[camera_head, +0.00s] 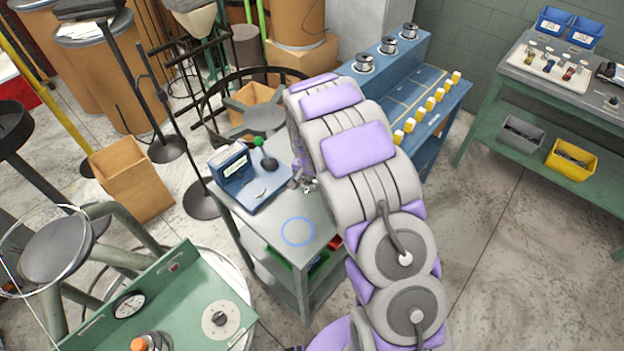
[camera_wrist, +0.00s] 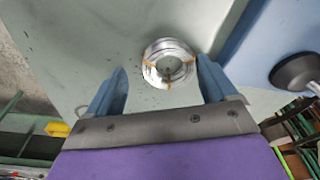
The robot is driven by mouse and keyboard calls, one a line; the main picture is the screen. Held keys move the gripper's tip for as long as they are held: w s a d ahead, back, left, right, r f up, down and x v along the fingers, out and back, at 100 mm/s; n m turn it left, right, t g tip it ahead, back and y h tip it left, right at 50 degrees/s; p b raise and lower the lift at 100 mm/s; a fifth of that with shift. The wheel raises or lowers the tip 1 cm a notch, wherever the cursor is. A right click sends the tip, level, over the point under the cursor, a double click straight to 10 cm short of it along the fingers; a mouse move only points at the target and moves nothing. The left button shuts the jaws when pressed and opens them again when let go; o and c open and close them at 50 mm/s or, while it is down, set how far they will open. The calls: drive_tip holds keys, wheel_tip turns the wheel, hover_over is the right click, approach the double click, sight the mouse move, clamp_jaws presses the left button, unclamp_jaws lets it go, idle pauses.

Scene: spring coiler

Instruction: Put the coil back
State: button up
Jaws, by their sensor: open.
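The coil (camera_wrist: 169,45) is a silver wire ring with orange ties. In the wrist view it lies flat on the grey worktable top, between and just ahead of the fingertips. My gripper (camera_wrist: 162,66) is open, a blue finger on either side of the coil, with no clear contact. In the head view my gripper (camera_head: 305,183) is small and low over the grey table (camera_head: 268,222), beside the blue tabletop device (camera_head: 245,182). The coil is hard to make out there. A blue circle outline (camera_head: 298,245) marks the table's front part.
A blue bench (camera_head: 428,84) behind my arm carries several silver spools (camera_head: 364,62) and a row of yellow-white blocks (camera_head: 410,125). A green machine panel (camera_head: 180,295) is at front left.

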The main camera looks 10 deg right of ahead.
sight(309, 187)
drive_tip(key=shift+a+r, duration=0.2)
drive_tip(key=shift+a, duration=0.5)
wheel_tip(309, 187, up, 11)
drive_tip(key=s+p, duration=0.1)
drive_tip(key=p, duration=0.1)
drive_tip(key=s+d+r+n+g, duration=0.1)
drive_tip(key=s+r, duration=0.5)
drive_tip(key=s, duration=0.3)
drive_tip(key=s+d+r+n, duration=0.1)
drive_tip(key=s+r, duration=0.5)
drive_tip(key=s, duration=0.3)
drive_tip(key=s+a+r+n+g, duration=0.1)
drive_tip(key=s+r+n+g, duration=0.1)
drive_tip(key=s, duration=2.1)
drive_tip(key=shift+a+r+n+y, duration=0.2)
drive_tip(key=shift+r+n+y, duration=0.35)
drive_tip(key=shift+n, duration=0.55)
drive_tip(key=shift+r, duration=0.1)
